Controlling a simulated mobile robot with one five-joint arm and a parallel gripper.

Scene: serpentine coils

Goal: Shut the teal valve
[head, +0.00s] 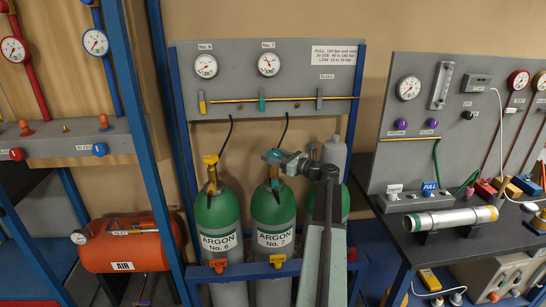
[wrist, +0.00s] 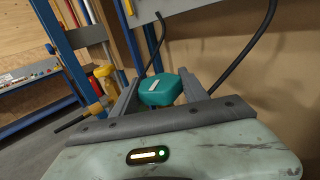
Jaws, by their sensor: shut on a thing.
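The teal valve (head: 271,156) sits on top of the green cylinder (head: 273,212) labelled ARGON No. 7. In the wrist view it is a teal block-like handle (wrist: 160,90) with a white mark on its top. My gripper (head: 281,161) reaches the valve from the right in the head view. In the wrist view my gripper (wrist: 160,96) has one finger on each side of the handle and is shut on it. The valve's lower part and stem are mostly hidden. A smaller teal lever (head: 262,101) is on the panel above.
A yellow valve (head: 210,159) tops the neighbouring ARGON No. 6 cylinder (head: 218,215) on the left. Another cylinder (head: 333,158) stands behind my arm. A grey gauge panel (head: 300,83) hangs above with black hoses. A blue rail (head: 240,272) crosses the cylinders' front.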

